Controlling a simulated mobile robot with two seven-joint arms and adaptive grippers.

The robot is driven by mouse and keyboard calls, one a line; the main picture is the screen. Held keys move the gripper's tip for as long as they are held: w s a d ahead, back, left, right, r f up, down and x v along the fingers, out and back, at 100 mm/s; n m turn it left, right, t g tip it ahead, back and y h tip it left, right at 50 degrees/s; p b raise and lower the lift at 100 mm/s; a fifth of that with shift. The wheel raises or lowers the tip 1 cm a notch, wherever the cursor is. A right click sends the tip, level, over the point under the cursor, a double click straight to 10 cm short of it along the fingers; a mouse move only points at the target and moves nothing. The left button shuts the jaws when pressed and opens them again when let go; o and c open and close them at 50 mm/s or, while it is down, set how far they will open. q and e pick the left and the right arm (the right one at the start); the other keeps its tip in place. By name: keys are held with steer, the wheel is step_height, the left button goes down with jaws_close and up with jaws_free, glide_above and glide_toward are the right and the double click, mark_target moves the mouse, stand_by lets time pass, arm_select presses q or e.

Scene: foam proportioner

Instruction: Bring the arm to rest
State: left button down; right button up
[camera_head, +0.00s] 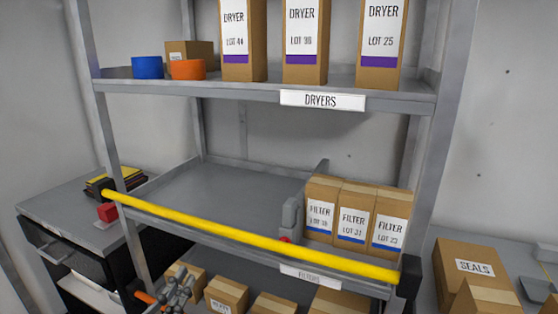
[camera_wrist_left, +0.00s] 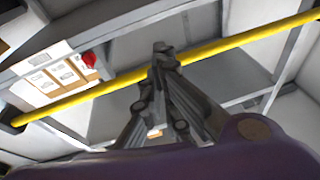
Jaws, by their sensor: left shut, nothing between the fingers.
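My left gripper (camera_head: 178,285) shows at the bottom of the head view, below the yellow bar and in front of the lower boxes. In the left wrist view its fingers (camera_wrist_left: 163,52) are together, with nothing between them. The fingertips overlap the yellow bar (camera_wrist_left: 115,83) in that view; I cannot tell the gap between them. In the head view the yellow bar (camera_head: 250,238) runs across the front of the middle shelf. My right gripper is not in view.
Filter boxes (camera_head: 352,218) stand at the right of the middle shelf (camera_head: 215,190), whose left part is bare. Dryer boxes (camera_head: 301,45) stand above. Cartons (camera_head: 226,296) sit below. A dark cabinet (camera_head: 60,215) is at left, a seals box (camera_head: 470,268) at right.

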arm_select(q)
steer(key=s+f+n+g+y+p, duration=0.1)
steer(key=s+f+g+y+p, duration=0.2)
steer(key=s+f, duration=0.55)
steer(key=s+f+n+g+y+p, duration=0.15)
steer(key=s+f+g, duration=0.4)
steer(key=f, duration=0.65)
steer(key=s+f+g+p, duration=0.1)
steer(key=s+f+p, duration=0.1)
steer(key=s, duration=0.7)
steer(key=s+d+f+g+p, duration=0.1)
steer(key=s+f+g+p, duration=0.1)
steer(key=s, duration=0.7)
steer(key=shift+s+d+f+n+p, duration=0.2)
steer(key=shift+f+n+p, duration=0.2)
steer(key=shift+f, duration=0.4)
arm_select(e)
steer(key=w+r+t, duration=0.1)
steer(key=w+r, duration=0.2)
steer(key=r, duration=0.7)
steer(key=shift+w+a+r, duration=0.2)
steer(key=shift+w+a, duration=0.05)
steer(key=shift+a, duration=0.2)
